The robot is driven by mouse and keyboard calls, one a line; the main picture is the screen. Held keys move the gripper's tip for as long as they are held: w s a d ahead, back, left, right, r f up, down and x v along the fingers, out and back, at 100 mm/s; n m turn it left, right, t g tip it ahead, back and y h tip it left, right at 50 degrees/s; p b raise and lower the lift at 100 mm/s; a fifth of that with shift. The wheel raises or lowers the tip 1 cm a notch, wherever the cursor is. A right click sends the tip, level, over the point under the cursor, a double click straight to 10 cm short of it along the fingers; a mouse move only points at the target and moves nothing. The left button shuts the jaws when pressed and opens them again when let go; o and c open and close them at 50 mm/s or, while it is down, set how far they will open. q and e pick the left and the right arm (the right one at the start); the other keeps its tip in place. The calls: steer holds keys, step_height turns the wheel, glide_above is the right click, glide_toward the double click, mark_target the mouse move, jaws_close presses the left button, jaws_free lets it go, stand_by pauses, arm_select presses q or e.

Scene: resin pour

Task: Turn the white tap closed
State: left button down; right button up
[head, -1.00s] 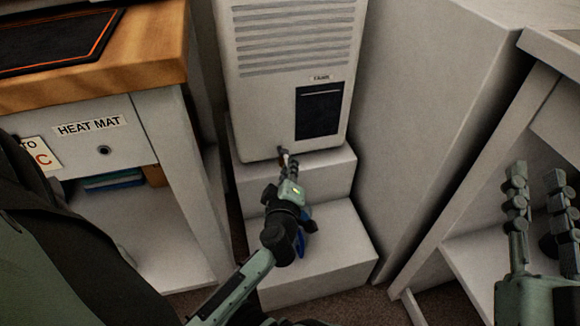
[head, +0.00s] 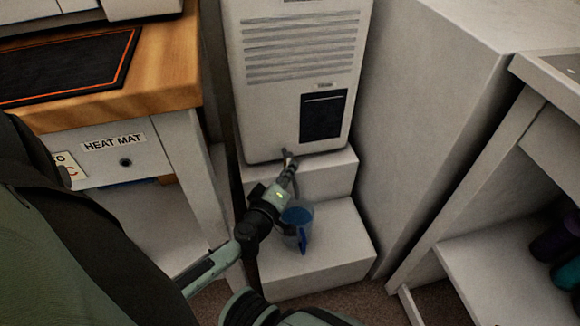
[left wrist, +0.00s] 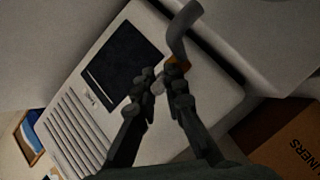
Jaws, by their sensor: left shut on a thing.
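The white tap (left wrist: 157,87) is a small pale lever at the bottom front of the white louvred unit (head: 290,105). In the left wrist view it shows between my fingertips, beside an orange-brown fitting (left wrist: 178,66) and a dark grey spout (left wrist: 180,30). My left gripper (head: 288,168) reaches up to the unit's lower edge; it also shows in the left wrist view (left wrist: 162,90), shut on the tap. The fingers hide much of the tap in the head view. My right gripper is out of view.
A heat-mat bench (head: 155,75) is at left and a shelf unit (head: 480,265) at right. A tall pale cabinet (head: 430,110) stands beside the louvred unit.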

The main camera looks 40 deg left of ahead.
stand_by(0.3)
arm_select(q)
steer(key=c, duration=1.9)
jaws_free()
steer(key=shift+o, duration=0.2)
steer(key=v, duration=0.7)
steer(key=shift+s, duration=0.2)
steer(key=shift+d, duration=0.15)
